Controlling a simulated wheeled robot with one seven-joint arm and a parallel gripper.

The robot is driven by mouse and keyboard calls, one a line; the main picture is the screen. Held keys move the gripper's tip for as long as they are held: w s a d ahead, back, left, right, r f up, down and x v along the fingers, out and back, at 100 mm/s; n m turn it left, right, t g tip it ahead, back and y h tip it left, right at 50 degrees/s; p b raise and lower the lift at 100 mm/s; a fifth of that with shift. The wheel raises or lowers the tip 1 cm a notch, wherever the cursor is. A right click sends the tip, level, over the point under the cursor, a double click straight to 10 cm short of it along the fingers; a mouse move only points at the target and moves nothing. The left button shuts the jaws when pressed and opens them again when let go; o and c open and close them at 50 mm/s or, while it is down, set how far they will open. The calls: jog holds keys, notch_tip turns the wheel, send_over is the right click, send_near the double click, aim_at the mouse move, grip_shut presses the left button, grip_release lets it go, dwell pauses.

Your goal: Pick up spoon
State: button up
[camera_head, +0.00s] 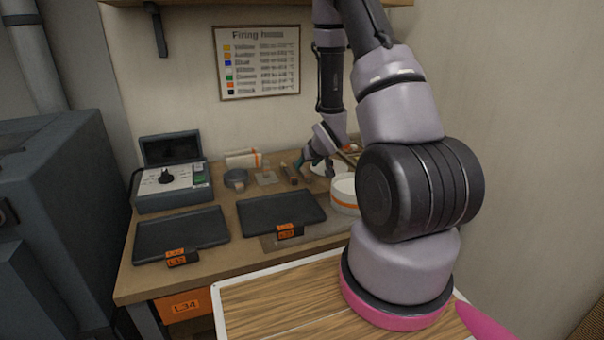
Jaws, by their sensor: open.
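My gripper (314,168) is at the back of the workbench, reaching down among small items, and looks small from here. Its fingers are apart, with nothing clearly seen between them. I cannot make out a spoon for certain. A small dark, upright item (290,173) is just left of the gripper. A thin tan stick (347,158) shows right of the gripper; I cannot tell if it is a spoon handle. My arm hides part of the bench's right side.
Two black trays (180,235) (282,211) lie on the wooden bench (140,282). A grey box with an open lid (172,185) stands behind. A grey cup (236,178) and white orange-banded pot (344,194) stand near the gripper. A wall chart (258,62) hangs above.

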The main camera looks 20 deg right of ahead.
aim_at(303, 169)
jog(key=x, duration=0.5)
grip_shut()
jog(key=shift+r, duration=0.1)
notch_tip(303, 169, up, 10)
dwell(0.6)
